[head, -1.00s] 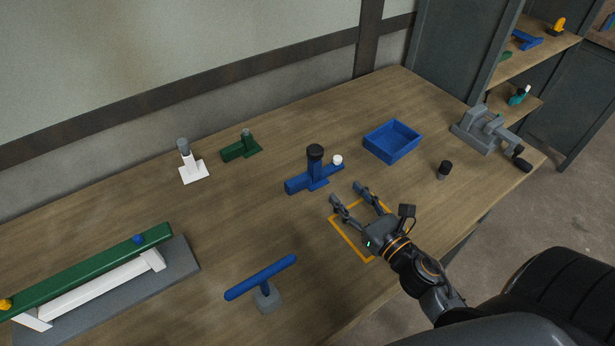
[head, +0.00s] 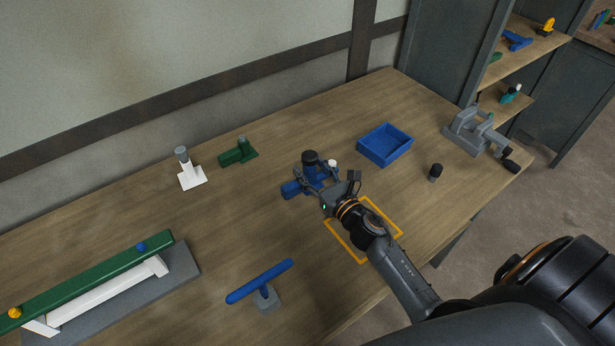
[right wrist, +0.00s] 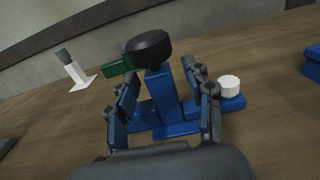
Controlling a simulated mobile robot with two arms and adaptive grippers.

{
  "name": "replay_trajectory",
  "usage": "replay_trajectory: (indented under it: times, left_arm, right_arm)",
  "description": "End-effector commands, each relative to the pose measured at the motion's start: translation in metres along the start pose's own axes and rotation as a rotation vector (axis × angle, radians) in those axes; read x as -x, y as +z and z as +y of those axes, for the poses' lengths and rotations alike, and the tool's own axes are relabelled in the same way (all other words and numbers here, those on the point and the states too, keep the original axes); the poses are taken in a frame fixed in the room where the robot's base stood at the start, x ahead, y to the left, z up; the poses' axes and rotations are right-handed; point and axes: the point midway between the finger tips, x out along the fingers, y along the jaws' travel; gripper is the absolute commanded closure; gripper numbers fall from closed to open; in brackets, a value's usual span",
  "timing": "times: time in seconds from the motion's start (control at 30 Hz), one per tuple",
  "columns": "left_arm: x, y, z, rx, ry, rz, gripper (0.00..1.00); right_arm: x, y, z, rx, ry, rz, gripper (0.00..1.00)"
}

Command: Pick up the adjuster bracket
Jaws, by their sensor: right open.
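The blue bracket (head: 290,189), which I take to be the adjuster bracket, lies on the table with a black knob (head: 310,157) on its upright post and a white cap (head: 332,163) at its right end. In the right wrist view its blue post (right wrist: 160,88) stands between the two fingers of my right gripper (head: 315,178). The gripper is open, with a finger on each side of the post. I cannot tell whether either finger touches it. The gripper hides part of the bracket's base in the head view. My left gripper is not in view.
A green bracket (head: 237,156) and a white post (head: 190,175) stand behind to the left. A blue tray (head: 386,145), black knob piece (head: 435,172) and grey vise (head: 470,133) are to the right. An orange square (head: 351,252) marks the table.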

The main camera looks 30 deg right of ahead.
Motion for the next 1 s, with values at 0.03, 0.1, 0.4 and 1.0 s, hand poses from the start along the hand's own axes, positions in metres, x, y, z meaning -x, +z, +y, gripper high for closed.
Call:
replay_trajectory:
  times: [0.03, 0.1, 0.4, 1.0]
  left_arm:
    - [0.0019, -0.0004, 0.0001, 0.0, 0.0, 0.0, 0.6]
    - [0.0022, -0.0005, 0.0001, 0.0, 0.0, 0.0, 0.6]
    - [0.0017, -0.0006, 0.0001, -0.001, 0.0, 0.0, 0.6]
    - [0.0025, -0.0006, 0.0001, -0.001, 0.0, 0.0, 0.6]
  right_arm:
    - [-0.0051, 0.0009, 0.0001, 0.0, 0.0, 0.0, 0.48]
    - [-0.0087, 0.0004, 0.0001, 0.0, 0.0, 0.0, 0.48]
    - [-0.0092, -0.0006, 0.0001, 0.0, 0.001, 0.001, 0.6]
    - [-0.0094, 0.0038, -0.0002, 0.002, 0.001, -0.002, 1.0]
